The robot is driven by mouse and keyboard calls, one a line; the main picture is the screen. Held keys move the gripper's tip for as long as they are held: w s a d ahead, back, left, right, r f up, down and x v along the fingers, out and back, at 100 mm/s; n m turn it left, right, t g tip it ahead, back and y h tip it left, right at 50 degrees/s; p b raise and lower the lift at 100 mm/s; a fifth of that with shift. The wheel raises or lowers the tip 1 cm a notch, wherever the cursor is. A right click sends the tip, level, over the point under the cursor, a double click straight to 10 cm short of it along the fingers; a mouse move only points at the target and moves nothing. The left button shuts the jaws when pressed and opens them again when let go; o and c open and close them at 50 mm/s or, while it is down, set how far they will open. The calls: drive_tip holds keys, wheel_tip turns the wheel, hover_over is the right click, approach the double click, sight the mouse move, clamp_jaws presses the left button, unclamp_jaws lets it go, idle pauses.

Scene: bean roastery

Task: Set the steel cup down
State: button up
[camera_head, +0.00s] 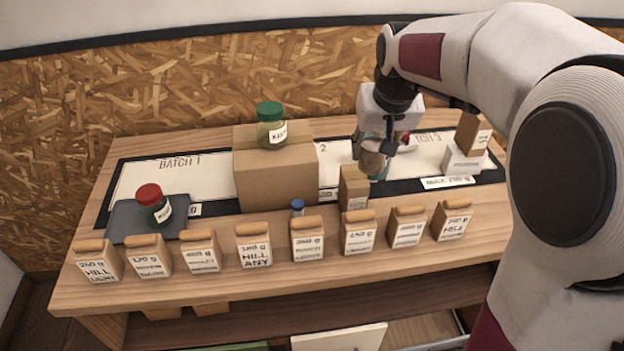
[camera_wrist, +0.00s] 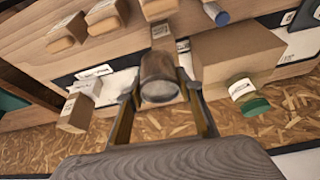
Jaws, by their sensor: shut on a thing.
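The steel cup (camera_head: 372,158) is a small grey-brown cylinder in my gripper (camera_head: 384,148), over the right part of the table. In the wrist view the cup (camera_wrist: 160,78) sits between my two fingers (camera_wrist: 160,101), with its round end facing the camera. My gripper is shut on it. In the head view the cup overlaps the things around it, and I cannot tell whether its base touches anything. A small kraft bag (camera_head: 354,188) stands just in front of it, to the left.
A cardboard box (camera_head: 275,180) with a green-lidded jar (camera_head: 271,127) on top stands left of my gripper. A row of coffee bags lines the front edge. A red-lidded jar (camera_head: 154,204) is on a dark tray (camera_head: 122,219). A white box (camera_head: 465,161) bearing a bag (camera_head: 473,134) is at right.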

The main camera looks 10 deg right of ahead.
drive_tip(key=w+d+f, duration=0.3)
drive_tip(key=w+d, duration=0.3)
drive_tip(key=r, duration=0.1)
hover_over(379, 184)
drive_tip(key=s, duration=0.2)
drive_tip(key=shift+r, duration=0.1)
wheel_tip(379, 184, down, 14)
drive_tip(key=shift+r, duration=0.2)
idle(0.5)
drive_tip(key=shift+f, duration=2.2)
drive_tip(key=shift+f, duration=0.15)
